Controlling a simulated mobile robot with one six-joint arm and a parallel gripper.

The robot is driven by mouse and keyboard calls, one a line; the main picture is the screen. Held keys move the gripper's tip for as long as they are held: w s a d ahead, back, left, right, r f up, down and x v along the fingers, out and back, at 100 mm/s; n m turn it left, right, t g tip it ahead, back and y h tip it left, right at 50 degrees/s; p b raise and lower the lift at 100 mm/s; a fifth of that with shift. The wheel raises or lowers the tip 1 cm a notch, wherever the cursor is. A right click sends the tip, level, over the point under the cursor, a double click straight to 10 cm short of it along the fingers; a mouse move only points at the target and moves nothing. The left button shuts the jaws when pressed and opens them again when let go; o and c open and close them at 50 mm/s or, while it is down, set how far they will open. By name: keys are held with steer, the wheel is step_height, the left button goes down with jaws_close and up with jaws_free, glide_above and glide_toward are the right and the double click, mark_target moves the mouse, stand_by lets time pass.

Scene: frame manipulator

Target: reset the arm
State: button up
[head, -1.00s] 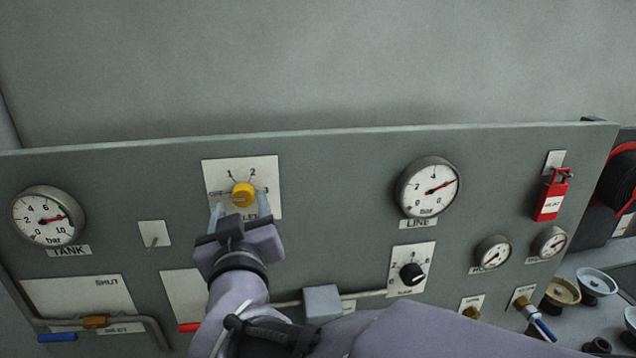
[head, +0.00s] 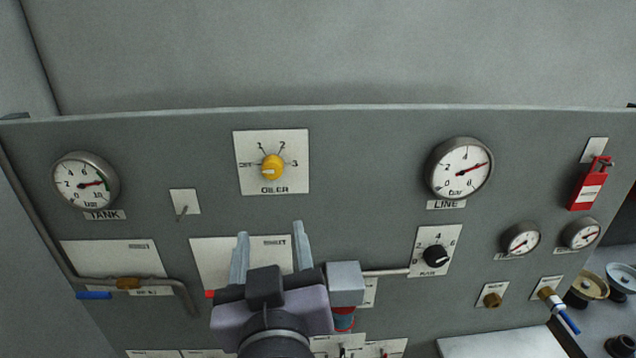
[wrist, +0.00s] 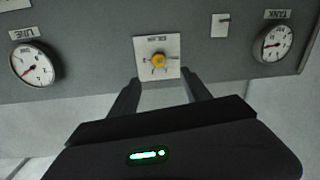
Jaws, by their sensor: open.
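My gripper (head: 271,250) is open and empty in the lower middle of the head view, below the yellow oiler knob (head: 272,167) and apart from it. The knob sits on a white plate (head: 297,183) marked 1, 2, 3 and OILER. In the wrist view, my gripper (wrist: 162,92) shows two spread dark fingers with nothing between them. The knob (wrist: 158,60) appears beyond the fingertips there, with the panel upside down. My gripper and wrist cover part of the lower panel in the head view.
The grey panel (head: 370,150) carries a TANK gauge (head: 84,182), a LINE gauge (head: 461,168) and a black knob (head: 437,256). A red lockout tag (head: 587,186) hangs at the right. A grey box (head: 345,283) with a pipe is close right of my gripper. Bare wall lies above.

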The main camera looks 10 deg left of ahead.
steer(key=w+d+f+m+g+y+b, duration=0.1)
steer(key=w+d+f+m+g+b, duration=0.3)
steer(key=f, duration=0.5)
steer(key=s+d+f+m+g+h+b, duration=0.2)
steer(key=s+d+f+m+g+b, duration=0.1)
steer(key=s+d+f, duration=0.3)
steer(key=s+d+f+m+g+h+b, duration=0.2)
steer(key=s+d+f+g+b, duration=0.2)
steer(key=d+f, duration=0.7)
steer(key=shift+s+d+f+m+b, duration=0.15)
steer(key=shift+s+d+m+b, duration=0.45)
steer(key=shift+s, duration=0.65)
steer(key=shift+o, duration=0.2)
